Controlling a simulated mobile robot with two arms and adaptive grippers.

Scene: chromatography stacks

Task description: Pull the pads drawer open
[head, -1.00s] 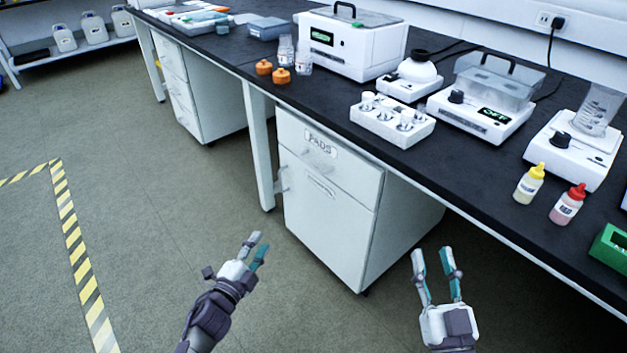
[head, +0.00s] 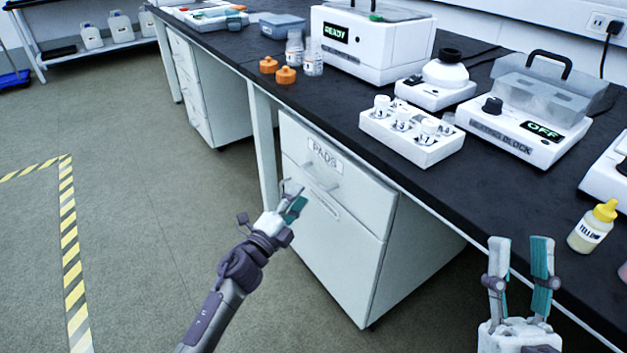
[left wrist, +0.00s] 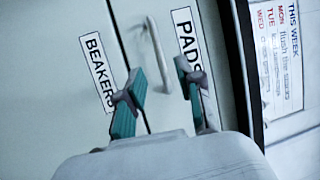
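The pads drawer (head: 356,194) is the top front of the white cabinet under the bench and looks shut. Its "PADS" label (head: 325,155) and bar handle (head: 322,182) face me. My left gripper (head: 296,196) is in front of the cabinet, close to the handle. In the left wrist view its fingers (left wrist: 162,76) are spread, and the handle (left wrist: 157,50) shows in the gap between them, ahead of the tips. I cannot tell whether they touch it. My right gripper (head: 521,246) is open and empty at the lower right, away from the drawer.
Below the drawer is a larger front (head: 335,250); a "BEAKERS" label (left wrist: 97,72) shows in the wrist view. The dark bench top (head: 345,108) overhangs the cabinet and carries a vial rack (head: 412,148) and a heating block (head: 525,135). The floor (head: 140,220) at left is clear.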

